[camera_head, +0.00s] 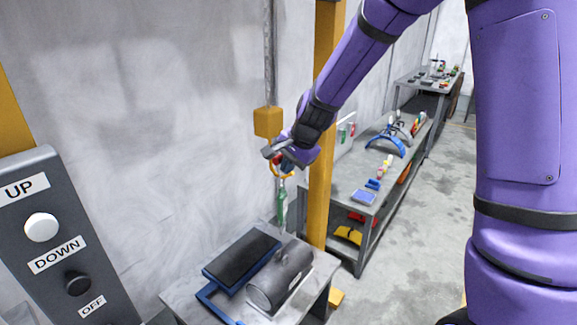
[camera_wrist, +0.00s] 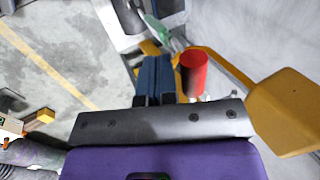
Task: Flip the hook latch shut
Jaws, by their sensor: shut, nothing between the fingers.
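A yellow hoist block (camera_head: 268,121) hangs by the wall on a vertical line, with an orange-yellow hook (camera_head: 280,174) below it. My gripper (camera_head: 285,164) is at the hook and hides part of it. In the wrist view, the hook (camera_wrist: 228,67) curves from the block (camera_wrist: 287,108) past a red cylindrical part (camera_wrist: 192,74), which looks like the latch piece. My blue fingers (camera_wrist: 153,68) are shut and empty, just left of the red part. Whether they touch it, and how far the latch stands open, I cannot tell.
A green item (camera_head: 282,204) hangs under the hook. Below is a grey table (camera_head: 185,299) with a dark cylinder (camera_head: 280,277) and a blue-framed panel (camera_head: 240,258). A yellow post (camera_head: 323,130) stands close right of my gripper. An UP/DOWN control panel (camera_head: 62,245) is at left.

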